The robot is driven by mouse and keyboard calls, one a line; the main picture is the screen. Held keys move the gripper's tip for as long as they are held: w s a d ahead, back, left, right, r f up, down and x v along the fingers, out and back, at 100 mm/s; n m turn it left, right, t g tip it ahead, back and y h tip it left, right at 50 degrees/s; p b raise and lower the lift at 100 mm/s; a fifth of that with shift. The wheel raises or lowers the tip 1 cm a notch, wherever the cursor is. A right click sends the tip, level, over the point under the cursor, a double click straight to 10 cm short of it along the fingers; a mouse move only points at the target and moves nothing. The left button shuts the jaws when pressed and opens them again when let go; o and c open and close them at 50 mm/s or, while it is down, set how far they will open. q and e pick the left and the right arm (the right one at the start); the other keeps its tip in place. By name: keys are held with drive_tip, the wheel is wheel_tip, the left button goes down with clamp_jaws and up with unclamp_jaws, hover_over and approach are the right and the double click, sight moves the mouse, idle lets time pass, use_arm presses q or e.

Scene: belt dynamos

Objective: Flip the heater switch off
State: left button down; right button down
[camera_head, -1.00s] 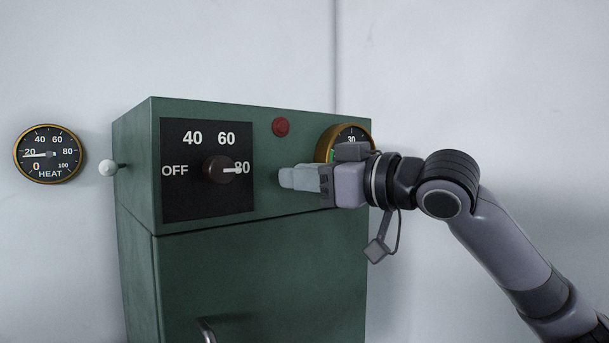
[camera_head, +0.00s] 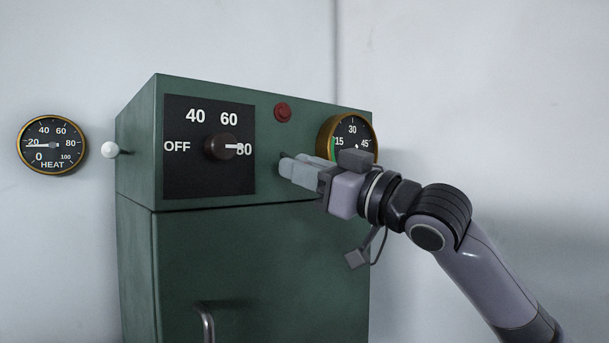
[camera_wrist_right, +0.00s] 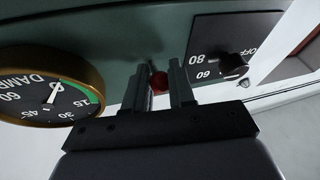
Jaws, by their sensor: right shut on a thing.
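A green cabinet (camera_head: 265,190) stands against the wall. My right gripper (camera_head: 290,166) is at the cabinet's front, right of the dial plate, with its fingers pointing up-left. It is shut on a small dark switch lever (camera_head: 283,154), which is mostly hidden by the fingers. In the right wrist view the fingers (camera_wrist_right: 155,72) stand around the small lever (camera_wrist_right: 150,64), with the red button (camera_wrist_right: 159,83) showing between them. Which way the lever points cannot be told. The black dial knob (camera_head: 221,146) has its white pointer toward 80. My left gripper is not in view.
A red button (camera_head: 283,112) sits above my gripper. A brass-rimmed gauge (camera_head: 365,128) is at the cabinet's upper right, partly behind my gripper. A HEAT gauge (camera_head: 52,145) hangs on the left wall. A white-knobbed lever (camera_head: 110,149) sticks out of the cabinet's left side.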

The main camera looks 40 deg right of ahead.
drive_tip(key=c, duration=1)
unclamp_jaws()
drive_tip(key=b+v, duration=0.3)
drive_tip(key=v, duration=0.4)
drive_tip(key=shift+b, duration=0.3)
